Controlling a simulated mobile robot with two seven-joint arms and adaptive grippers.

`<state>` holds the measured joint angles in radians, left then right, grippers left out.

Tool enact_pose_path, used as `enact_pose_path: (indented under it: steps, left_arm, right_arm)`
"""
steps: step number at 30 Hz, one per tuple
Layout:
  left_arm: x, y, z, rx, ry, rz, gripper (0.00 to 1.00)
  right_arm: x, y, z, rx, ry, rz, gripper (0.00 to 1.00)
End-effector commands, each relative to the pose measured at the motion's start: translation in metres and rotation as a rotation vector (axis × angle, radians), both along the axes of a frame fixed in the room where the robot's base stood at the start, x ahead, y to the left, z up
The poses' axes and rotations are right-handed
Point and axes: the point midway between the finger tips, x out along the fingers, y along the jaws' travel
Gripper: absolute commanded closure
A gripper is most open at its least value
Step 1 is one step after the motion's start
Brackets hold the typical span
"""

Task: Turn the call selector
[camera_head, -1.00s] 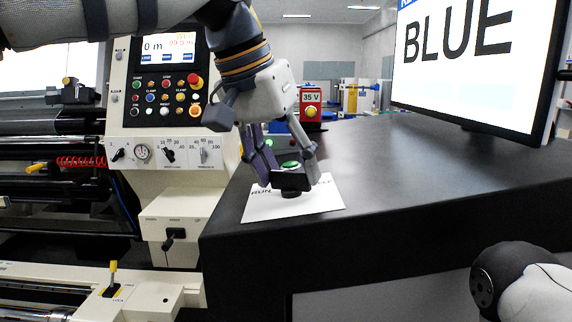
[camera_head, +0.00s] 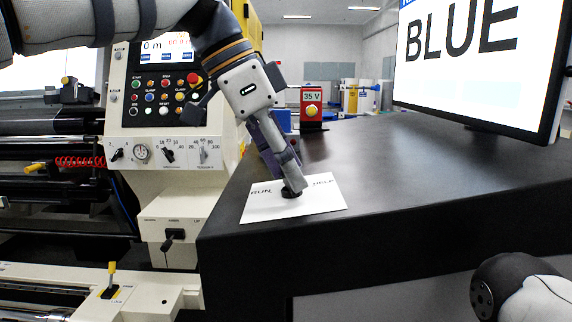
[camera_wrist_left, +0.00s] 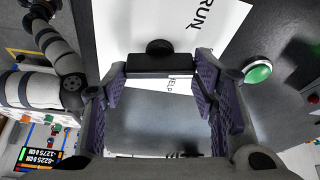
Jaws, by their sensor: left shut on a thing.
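The call selector (camera_head: 291,193) is a small black knob on a white sheet (camera_head: 325,197) printed RUN on the left and HELP on the right. My left gripper (camera_head: 288,184) comes down on it from above, its fingers seen nearly edge-on. In the left wrist view the selector's black bar (camera_wrist_left: 160,63) spans between the purple-padded fingers (camera_wrist_left: 160,80), which are shut on its ends. RUN reads clearly there, and HELP is partly covered by the bar. My right gripper is out of view.
A green button (camera_wrist_left: 257,71) stands beside the sheet. Behind are a red 35 V box (camera_head: 312,107) and a large monitor (camera_head: 475,60) reading BLUE. A machine with a control panel (camera_head: 165,85) stands left of the dark desk (camera_head: 400,165).

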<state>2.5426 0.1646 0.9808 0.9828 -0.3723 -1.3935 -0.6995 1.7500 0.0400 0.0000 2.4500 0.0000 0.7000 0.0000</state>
Motion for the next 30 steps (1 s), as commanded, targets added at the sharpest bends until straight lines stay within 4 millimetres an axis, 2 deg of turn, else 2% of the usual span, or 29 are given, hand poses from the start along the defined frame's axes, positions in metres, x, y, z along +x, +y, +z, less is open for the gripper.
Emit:
enact_pose_path:
  steps: [12,30]
  left_arm:
    - [0.0009,0.0002,-0.0025,0.002,-0.027,-0.192,0.75]
    - [0.0005,0.0003,-0.0023,0.004,-0.033,-0.224,0.75]
  right_arm:
    - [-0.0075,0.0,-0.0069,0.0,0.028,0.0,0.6]
    - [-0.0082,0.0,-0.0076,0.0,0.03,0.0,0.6]
